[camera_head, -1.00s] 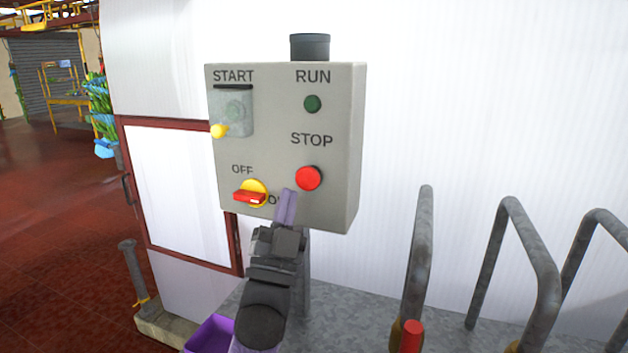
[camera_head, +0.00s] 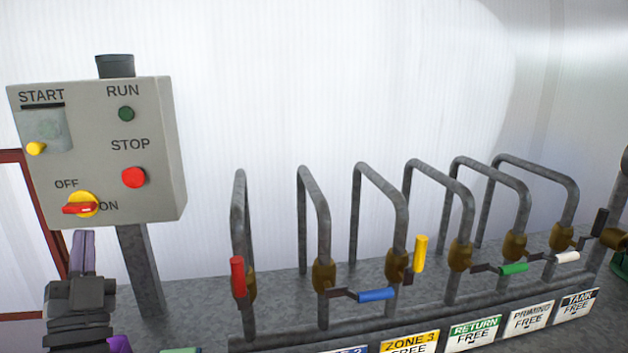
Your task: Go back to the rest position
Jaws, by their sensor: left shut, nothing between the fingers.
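My left gripper (camera_head: 83,240) is at the lower left, below the grey control box (camera_head: 160,160). Its purple fingers point up and are shut with nothing between them. The fingertips sit just under the red-and-yellow OFF/ON switch (camera_head: 82,206); I cannot tell whether they touch the box. The switch's red handle lies roughly level. The box also has a red STOP button (camera_head: 134,177), a dark green RUN lamp (camera_head: 126,114) and a START cover with a yellow knob (camera_head: 36,149). My right gripper is out of view.
A row of bent grey pipes with brass valves and coloured handles, among them a red one (camera_head: 238,277) and a blue one (camera_head: 376,295), fills the middle and right. Labels such as ZONE 3 (camera_head: 409,343) line the front. A grey post (camera_head: 140,265) holds the box.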

